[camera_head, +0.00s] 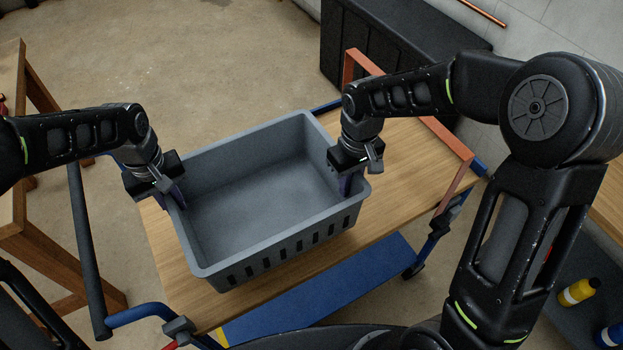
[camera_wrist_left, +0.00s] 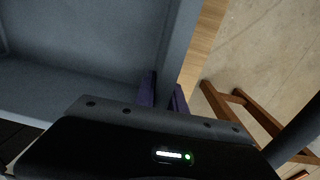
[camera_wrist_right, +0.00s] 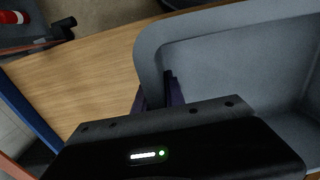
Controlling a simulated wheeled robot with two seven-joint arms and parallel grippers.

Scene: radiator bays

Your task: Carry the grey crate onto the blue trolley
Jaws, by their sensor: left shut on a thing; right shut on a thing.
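The grey crate (camera_head: 265,190) is empty, open-topped and roughly level, with slots along its near side. It is over the wooden deck of the blue trolley (camera_head: 385,205); I cannot tell whether its base touches the deck. My left gripper (camera_head: 176,195) is shut on the crate's left wall; in the left wrist view its purple fingers (camera_wrist_left: 163,95) straddle the wall. My right gripper (camera_head: 348,182) is shut on the right wall, and its fingers (camera_wrist_right: 157,95) straddle it in the right wrist view. The crate's underside is hidden.
An orange rail (camera_head: 448,140) bounds the trolley's right end. A dark handle bar (camera_head: 86,240) is at its left. A wooden bench (camera_head: 38,245) stands further left, a black chest (camera_head: 372,45) behind. Yellow (camera_head: 577,292) and blue bottles (camera_head: 610,335) are at the lower right. Deck right of the crate is bare.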

